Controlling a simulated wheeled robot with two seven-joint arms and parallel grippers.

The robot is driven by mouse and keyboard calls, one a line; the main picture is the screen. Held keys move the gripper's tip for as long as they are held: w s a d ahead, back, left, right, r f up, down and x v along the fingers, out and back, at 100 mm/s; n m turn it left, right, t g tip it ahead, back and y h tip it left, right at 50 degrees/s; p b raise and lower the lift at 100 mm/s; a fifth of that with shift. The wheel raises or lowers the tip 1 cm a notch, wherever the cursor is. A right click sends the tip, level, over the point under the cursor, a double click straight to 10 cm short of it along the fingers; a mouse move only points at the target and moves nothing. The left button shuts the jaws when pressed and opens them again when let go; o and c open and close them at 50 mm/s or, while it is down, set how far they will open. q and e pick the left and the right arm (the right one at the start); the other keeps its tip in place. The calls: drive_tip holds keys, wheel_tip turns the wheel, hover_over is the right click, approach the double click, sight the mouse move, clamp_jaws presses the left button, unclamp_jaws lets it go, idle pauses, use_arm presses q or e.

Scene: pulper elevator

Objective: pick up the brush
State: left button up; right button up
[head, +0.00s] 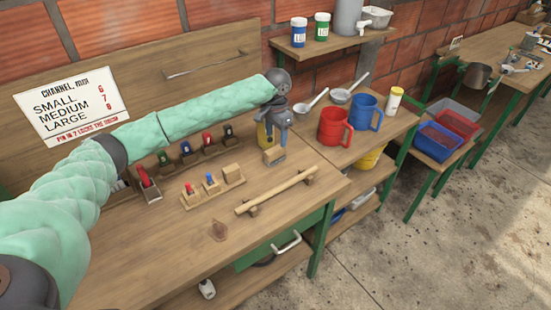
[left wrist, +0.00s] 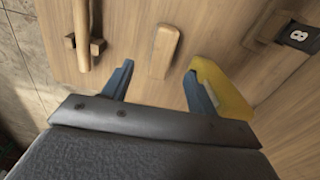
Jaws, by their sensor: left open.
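The brush (head: 274,157) appears to be the small wooden block lying on the workbench below my left gripper. It also shows in the left wrist view as a pale, rounded wooden back (left wrist: 165,52); its bristles are hidden. My left gripper (head: 276,146) points down over the bench with its blue-grey fingers apart. In the left wrist view the open fingers (left wrist: 158,72) stand on either side of the near end of the brush, with nothing held between them. I cannot tell the exact height above it. My right gripper is not in view.
A yellow object (head: 262,136) stands close by the gripper and shows beside the right finger in the wrist view (left wrist: 228,88). A wooden bar on supports (head: 277,191) lies in front. Red (head: 334,126) and blue (head: 365,111) jugs stand right. The bench's front is mostly clear.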

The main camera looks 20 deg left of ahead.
sight(275, 148)
use_arm(q)
drive_tip(key=shift+w+f+b, duration=0.1)
drive_tip(key=shift+f+b, duration=0.3)
drive_tip(key=shift+f, duration=0.45)
wheel_tip(275, 148, down, 2)
drive_tip(key=shift+f+p, duration=0.25)
drive_tip(key=shift+p, duration=0.25)
wheel_tip(275, 148, down, 4)
drive_tip(key=shift+a+r+p, duration=0.1)
drive_tip(key=shift+a+p, duration=0.05)
drive_tip(key=shift+p, duration=1.05)
drive_tip(key=shift+f, duration=0.7)
use_arm(e)
drive_tip(key=shift+t, duration=0.3)
drive_tip(key=shift+s+d+f, duration=0.15)
drive_tip(key=shift+d+f, duration=0.2)
drive_tip(key=shift+f, duration=0.4)
drive_tip(key=shift+s+d+f, duration=0.15)
drive_tip(key=shift+d+f, duration=0.2)
drive_tip(key=shift+f, duration=0.4)
drive_tip(key=shift+s+d+f, duration=0.15)
drive_tip(key=shift+d+f, duration=0.2)
drive_tip(key=shift+f, duration=0.4)
use_arm(q)
drive_tip(key=c, duration=1.1)
use_arm(e)
drive_tip(key=shift+d, duration=0.1)
